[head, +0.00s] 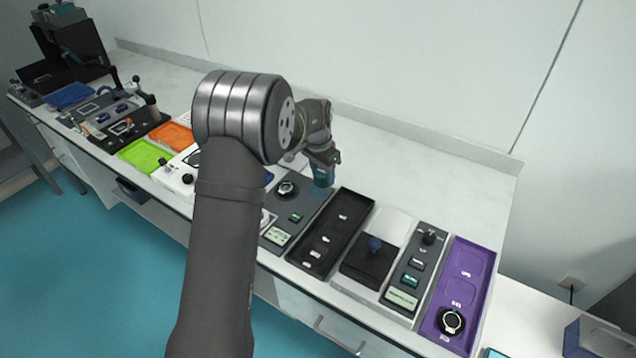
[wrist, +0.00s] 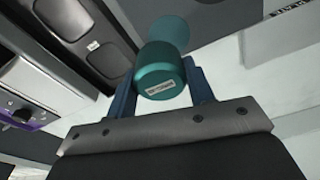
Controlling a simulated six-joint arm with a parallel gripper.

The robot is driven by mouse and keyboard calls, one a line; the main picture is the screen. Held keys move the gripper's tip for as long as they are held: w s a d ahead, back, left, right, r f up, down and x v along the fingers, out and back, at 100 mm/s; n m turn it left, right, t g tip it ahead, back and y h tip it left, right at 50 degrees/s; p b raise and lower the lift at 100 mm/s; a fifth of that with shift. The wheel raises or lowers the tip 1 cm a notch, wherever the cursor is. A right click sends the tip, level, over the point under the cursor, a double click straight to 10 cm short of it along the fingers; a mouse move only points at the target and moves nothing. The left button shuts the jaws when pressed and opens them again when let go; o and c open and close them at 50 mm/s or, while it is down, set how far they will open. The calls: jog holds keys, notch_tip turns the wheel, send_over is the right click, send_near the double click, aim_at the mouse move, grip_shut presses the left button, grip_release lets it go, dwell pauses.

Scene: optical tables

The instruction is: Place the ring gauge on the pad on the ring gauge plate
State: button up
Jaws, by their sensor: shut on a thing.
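My gripper (head: 322,163) is shut on a teal cylinder (head: 323,178), held above the bench near the back edge of a dark grey plate (head: 268,218). In the wrist view, the blue fingers of my gripper (wrist: 160,68) stand on both sides of the teal cylinder (wrist: 160,78), which has a small white label; I cannot tell whether it is the ring gauge. The grey plate bears a round black-and-silver part (head: 287,190) and a pale green label. A black ring-shaped part with a light rim (head: 451,321) sits in a purple tray (head: 472,255). I cannot identify the pad for certain.
A black tray with several recesses (head: 345,232), a black block with a blue knob (head: 368,262) and a grey control panel (head: 409,275) stand to the right. Orange (head: 172,136) and green trays (head: 145,155) lie left. The bench behind is clear.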

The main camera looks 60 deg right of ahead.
aim_at(318, 192)
jog(key=shift+w+d+f, duration=0.15)
jog(key=shift+w+f, duration=0.3)
jog(key=shift+w, duration=0.4)
jog(key=shift+f, duration=2)
jog(key=shift+f, duration=0.1)
jog(key=o, duration=1.2)
jog(key=shift+f, duration=0.1)
jog(key=r, duration=0.4)
jog(key=a+r, duration=0.1)
jog(key=r, duration=0.7)
jog(key=shift+w+a+r, duration=0.15)
jog(key=shift+w+a, duration=0.05)
